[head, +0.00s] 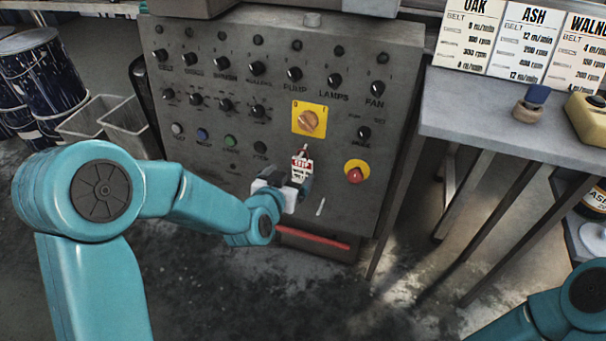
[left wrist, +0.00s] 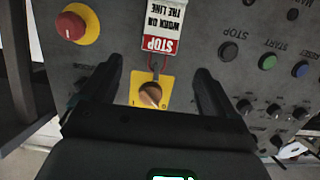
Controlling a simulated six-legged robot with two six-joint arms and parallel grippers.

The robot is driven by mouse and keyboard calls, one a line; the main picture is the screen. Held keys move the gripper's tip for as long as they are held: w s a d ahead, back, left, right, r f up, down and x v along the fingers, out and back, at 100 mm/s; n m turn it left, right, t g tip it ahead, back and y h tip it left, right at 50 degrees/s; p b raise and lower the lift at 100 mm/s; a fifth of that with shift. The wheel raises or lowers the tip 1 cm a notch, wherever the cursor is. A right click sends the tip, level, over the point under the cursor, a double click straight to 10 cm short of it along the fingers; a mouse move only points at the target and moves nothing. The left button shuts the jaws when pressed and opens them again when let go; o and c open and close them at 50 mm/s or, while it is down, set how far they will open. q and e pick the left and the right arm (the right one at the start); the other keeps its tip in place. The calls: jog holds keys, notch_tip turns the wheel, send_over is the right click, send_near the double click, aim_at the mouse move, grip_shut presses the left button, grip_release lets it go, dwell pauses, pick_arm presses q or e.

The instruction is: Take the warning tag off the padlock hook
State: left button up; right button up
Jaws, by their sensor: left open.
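The warning tag (head: 302,164) is a small red and white card reading STOP. It hangs on the grey control panel just below the yellow switch plate (head: 298,128). In the left wrist view the tag (left wrist: 163,28) appears upside down, with a thin red loop at its STOP end by the hook (left wrist: 155,72), above the orange knob (left wrist: 150,95). My left gripper (head: 295,182) is at the tag's lower part in the head view. In the left wrist view its two fingers (left wrist: 159,68) are spread, with nothing held between them. My right gripper is out of view.
A red mushroom button (head: 355,175) sits right of the tag, and rows of black knobs fill the panel above. A red bar (head: 312,238) runs below. A grey table (head: 480,115) with a stamp and a yellow box stands at right. Drums (head: 45,75) and bins stand at left.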

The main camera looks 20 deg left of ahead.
aim_at(302, 163)
pick_arm(q)
jog(key=b+x, duration=0.2)
jog(key=x, duration=0.6)
jog(key=shift+w+f, duration=0.1)
jog(key=shift+f, duration=0.05)
jog(key=c, duration=1.1)
